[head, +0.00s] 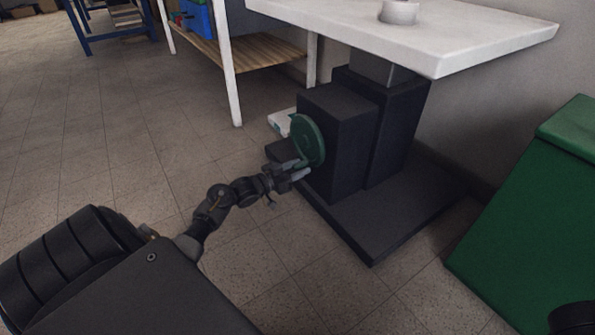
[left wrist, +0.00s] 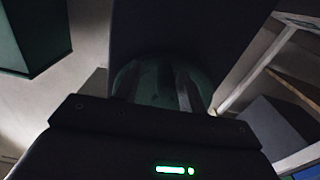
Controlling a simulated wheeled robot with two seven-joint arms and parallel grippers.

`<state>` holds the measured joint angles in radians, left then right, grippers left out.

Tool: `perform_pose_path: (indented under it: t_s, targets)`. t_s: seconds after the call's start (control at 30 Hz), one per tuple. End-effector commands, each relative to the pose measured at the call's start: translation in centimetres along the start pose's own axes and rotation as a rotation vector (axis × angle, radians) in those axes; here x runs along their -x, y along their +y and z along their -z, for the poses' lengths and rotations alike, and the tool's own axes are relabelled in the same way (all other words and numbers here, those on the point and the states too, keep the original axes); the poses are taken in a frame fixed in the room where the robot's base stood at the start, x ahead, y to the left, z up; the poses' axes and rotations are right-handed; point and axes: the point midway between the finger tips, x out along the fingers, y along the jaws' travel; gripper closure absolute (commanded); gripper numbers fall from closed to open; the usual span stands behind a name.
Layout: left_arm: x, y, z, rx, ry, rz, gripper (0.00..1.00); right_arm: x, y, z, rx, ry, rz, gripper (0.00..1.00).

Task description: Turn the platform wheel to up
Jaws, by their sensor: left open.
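The platform wheel (head: 309,140) is a green disc on the side of a dark box under the white platform (head: 450,50). My left gripper (head: 298,166) is at the wheel's lower left edge, its fingers open. In the left wrist view the wheel (left wrist: 160,82) lies straight ahead, with the two fingers (left wrist: 160,92) spread apart in front of it. I cannot tell whether the fingers touch the wheel. The wheel's lower part is hidden by the gripper and its camera housing. My right gripper is not in view.
The dark pedestal (head: 345,140) stands on a wide dark base plate (head: 390,225). A green box-like object (head: 530,220) stands at the right. A white-legged table with a wooden shelf (head: 250,55) stands behind.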

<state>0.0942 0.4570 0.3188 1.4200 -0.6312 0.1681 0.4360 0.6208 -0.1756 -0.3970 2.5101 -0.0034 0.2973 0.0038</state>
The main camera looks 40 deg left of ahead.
Motion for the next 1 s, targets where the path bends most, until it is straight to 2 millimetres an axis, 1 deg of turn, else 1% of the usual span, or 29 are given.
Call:
perform_pose_path:
  t_s: [0.13,0.17,0.47,0.77,0.87,1.0]
  targets:
    - [0.0,0.0,0.0,0.0,0.0,0.0,0.59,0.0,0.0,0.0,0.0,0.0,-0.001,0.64]
    - [0.0,0.0,0.0,0.0,0.0,0.0,0.6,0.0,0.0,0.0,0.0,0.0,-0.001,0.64]
    - [0.0,0.2,-0.1,0.001,-0.001,-0.005,1.0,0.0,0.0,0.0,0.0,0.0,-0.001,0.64]
    - [0.0,0.3,-0.1,-0.002,-0.002,-0.009,1.0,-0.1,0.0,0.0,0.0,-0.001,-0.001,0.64]
    - [0.3,0.1,-0.2,-0.017,-0.004,-0.005,1.0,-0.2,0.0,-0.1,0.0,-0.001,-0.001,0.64]
    - [1.2,-1.0,-0.2,-0.07,-0.004,0.011,1.0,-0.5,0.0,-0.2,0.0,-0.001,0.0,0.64]
